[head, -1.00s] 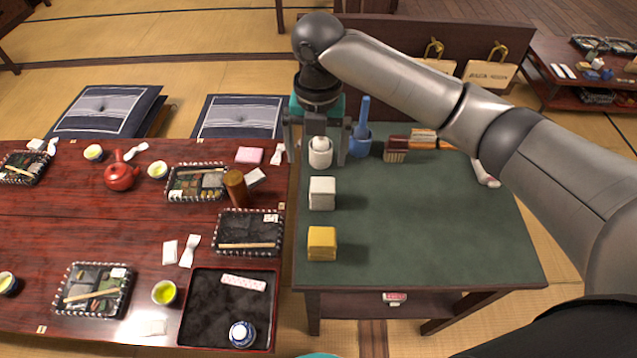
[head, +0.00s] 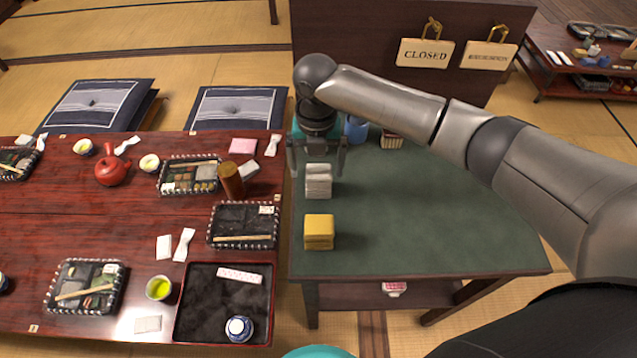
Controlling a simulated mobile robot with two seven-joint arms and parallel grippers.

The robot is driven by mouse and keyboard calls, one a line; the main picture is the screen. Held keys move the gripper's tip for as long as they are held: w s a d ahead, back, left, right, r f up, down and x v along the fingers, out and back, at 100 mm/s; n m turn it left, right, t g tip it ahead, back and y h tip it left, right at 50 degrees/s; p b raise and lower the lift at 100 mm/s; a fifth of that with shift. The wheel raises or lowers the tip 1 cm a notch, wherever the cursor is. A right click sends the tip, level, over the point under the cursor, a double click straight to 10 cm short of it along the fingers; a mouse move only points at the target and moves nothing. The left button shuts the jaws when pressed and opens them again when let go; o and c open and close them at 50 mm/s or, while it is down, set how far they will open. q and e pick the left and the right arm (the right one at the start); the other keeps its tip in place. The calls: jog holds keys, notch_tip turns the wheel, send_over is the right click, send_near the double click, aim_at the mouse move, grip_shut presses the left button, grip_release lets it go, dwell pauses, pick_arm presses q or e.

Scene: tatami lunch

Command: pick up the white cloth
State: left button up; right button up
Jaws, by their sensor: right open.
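The white cloth (head: 318,186) is a folded, layered stack on the green-topped side table (head: 420,225), near its left edge. My right gripper (head: 316,172) comes down from above at the cloth's far end. Its two fingers are open and spread to the left and right of the cloth's far part. I cannot tell whether they touch it. A yellow folded cloth (head: 319,232) lies nearer, in front of the white one. My left gripper is not in view.
A blue container (head: 355,129) and a brush-like item (head: 391,141) stand behind my right arm. The low red table (head: 60,225) on the left holds lunch trays, a red teapot (head: 112,165) and a brown cylinder (head: 231,181). The green top's right part is clear.

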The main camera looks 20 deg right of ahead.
aim_at(319, 171)
notch_tip(319, 171, down, 4)
jog(key=shift+d+b, duration=0.15)
jog(key=shift+b, duration=0.35)
jog(key=shift+c, duration=0.2)
jog(key=c, duration=1.3)
jog(key=shift+r, duration=0.15)
notch_tip(319, 171, up, 20)
jog(key=p, duration=0.5)
